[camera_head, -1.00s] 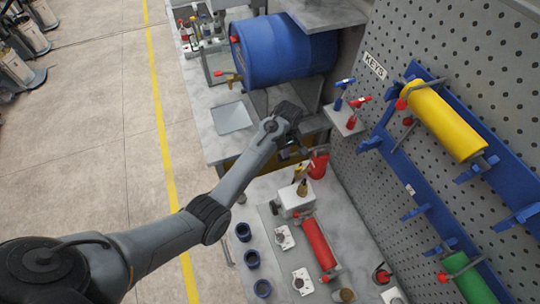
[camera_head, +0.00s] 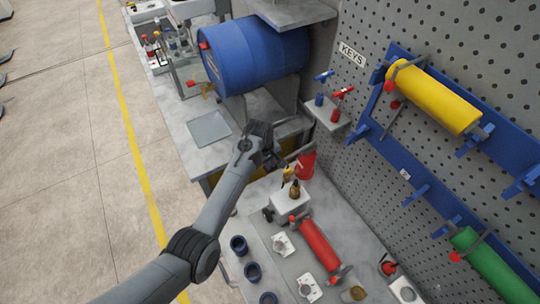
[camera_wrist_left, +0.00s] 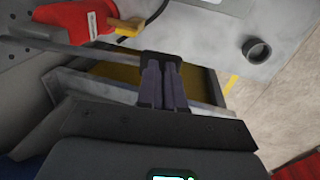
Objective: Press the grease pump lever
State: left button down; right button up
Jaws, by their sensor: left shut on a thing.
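The red grease pump (camera_head: 306,166) stands at the back of the near bench, beside the pegboard wall. Its thin grey lever (camera_head: 299,151) reaches left from the pump to my left gripper (camera_head: 277,159). In the left wrist view the red pump (camera_wrist_left: 75,22) is at top left, and the grey lever (camera_wrist_left: 95,52) runs below it to the fingertips. My left gripper (camera_wrist_left: 160,62) is shut on the lever's end. The exact contact is partly hidden by the fingers. My right gripper is not in view.
A red roller (camera_head: 318,244) and dark blue cups (camera_head: 252,271) lie nearer. A blue drum (camera_head: 256,55) is behind. A pegboard (camera_head: 440,135) with rollers bounds the right.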

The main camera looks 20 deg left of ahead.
pick_arm(q)
jog(key=r+p, duration=0.1)
jog(key=p, duration=0.1)
jog(key=r+p, duration=0.1)
jog(key=r, duration=0.1)
jog(key=r+p, duration=0.1)
jog(key=p, duration=0.1)
jog(key=shift+s+a+r+p, duration=0.15)
jog(key=shift+s+a+p, duration=0.05)
jog(key=shift+s+p, duration=0.1)
notch_tip(320, 180, up, 10)
jog(key=b, duration=0.2)
jog(key=shift+s+a+f+b, duration=0.2)
jog(key=shift+s+a+b, duration=0.15)
jog(key=shift+s+a, duration=0.05)
